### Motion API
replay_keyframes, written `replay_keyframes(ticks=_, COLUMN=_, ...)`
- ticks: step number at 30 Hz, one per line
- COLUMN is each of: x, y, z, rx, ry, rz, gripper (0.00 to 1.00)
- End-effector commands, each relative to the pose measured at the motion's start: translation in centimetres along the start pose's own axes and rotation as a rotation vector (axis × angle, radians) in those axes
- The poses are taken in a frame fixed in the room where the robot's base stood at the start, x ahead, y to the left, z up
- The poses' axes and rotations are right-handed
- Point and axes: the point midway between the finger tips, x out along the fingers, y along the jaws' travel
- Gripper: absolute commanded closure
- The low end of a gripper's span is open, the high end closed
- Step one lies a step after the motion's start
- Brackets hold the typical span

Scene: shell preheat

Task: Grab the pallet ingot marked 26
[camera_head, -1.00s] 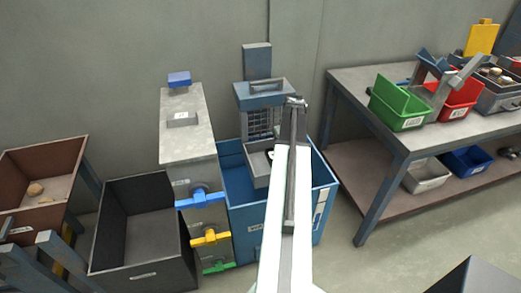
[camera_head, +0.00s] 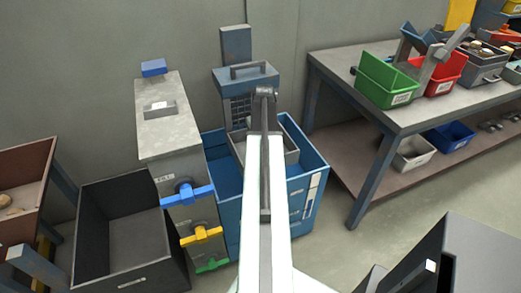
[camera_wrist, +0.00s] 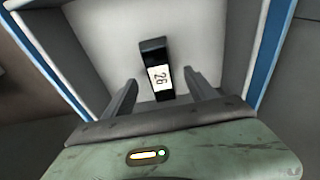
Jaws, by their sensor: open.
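In the wrist view, a small black ingot (camera_wrist: 153,52) bears a white label reading 26. It lies on the pale floor of a grey tray (camera_wrist: 210,40). My gripper (camera_wrist: 163,80) is open, with one dark finger on each side of the ingot's labelled near end. Gaps show between the ingot and both fingers. In the head view, the grey tray (camera_head: 289,153) sits in a blue bin (camera_head: 310,172). My white arm reaches over it and hides the ingot and gripper there.
A concrete pillar (camera_head: 170,130) with blue, yellow and green valve handles stands left of the bin. A black open box (camera_head: 130,225) is beside it. A workbench (camera_head: 400,115) with green and red bins is at right. A dark box (camera_head: 460,250) is at lower right.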

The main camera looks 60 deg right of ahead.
Motion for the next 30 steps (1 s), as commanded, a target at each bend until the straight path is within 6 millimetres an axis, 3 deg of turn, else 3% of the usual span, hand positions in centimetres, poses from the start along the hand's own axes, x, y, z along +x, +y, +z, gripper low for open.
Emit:
replay_keyframes(ticks=1, x=1.9, y=-0.1, z=0.0, rx=0.0, ry=0.0, rz=0.0, gripper=0.34)
replay_keyframes(ticks=3, x=2.8, y=-0.1, z=0.1, rx=0.0, ry=0.0, rz=0.0, gripper=0.34)
replay_keyframes(ticks=11, x=2.7, y=0.0, z=0.0, rx=0.0, ry=0.0, rz=0.0, gripper=0.34)
replay_keyframes(ticks=18, x=2.6, y=0.0, z=0.0, rx=0.001, ry=0.0, rz=0.0, gripper=0.98)
replay_keyframes(ticks=30, x=2.1, y=0.1, z=-0.1, rx=0.001, ry=0.0, rz=0.001, gripper=1.0)
